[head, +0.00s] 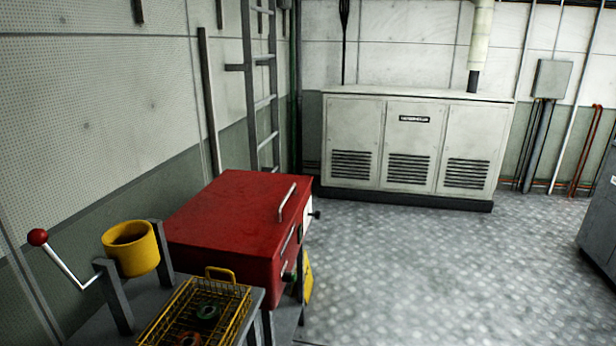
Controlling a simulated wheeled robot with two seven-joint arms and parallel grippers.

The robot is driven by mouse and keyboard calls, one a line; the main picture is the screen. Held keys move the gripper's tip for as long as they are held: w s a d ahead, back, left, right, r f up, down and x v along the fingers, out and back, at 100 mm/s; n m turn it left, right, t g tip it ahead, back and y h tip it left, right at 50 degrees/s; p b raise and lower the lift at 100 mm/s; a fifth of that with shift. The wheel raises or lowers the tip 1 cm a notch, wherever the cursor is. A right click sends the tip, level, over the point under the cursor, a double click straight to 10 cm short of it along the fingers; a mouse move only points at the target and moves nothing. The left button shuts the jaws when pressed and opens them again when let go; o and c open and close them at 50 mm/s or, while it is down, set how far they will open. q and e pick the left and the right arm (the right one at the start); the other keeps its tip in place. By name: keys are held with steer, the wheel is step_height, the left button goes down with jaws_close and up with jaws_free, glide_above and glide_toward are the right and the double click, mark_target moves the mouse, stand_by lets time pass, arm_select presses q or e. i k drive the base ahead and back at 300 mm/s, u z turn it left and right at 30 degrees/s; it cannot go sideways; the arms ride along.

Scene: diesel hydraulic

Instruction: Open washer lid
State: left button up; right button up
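The washer is a red box with a red lid (232,205) on top, left of centre in the head view. The lid looks closed and flat. A metal bar handle (287,202) is fixed on the lid near its right side. Dark knobs or latches show on the washer's front (275,275) and right side. Neither of my grippers is in view.
Left of the washer are a yellow cup (131,248) on a grey stand, a crank with a red knob (38,237) and a yellow wire basket (200,312) holding parts. A ladder (262,100) stands behind. A white generator cabinet (412,145) is at the back. The floor (430,270) is clear.

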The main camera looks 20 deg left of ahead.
mark_target(249, 214)
steer(key=i, duration=3.3)
steer(key=u, duration=3.35)
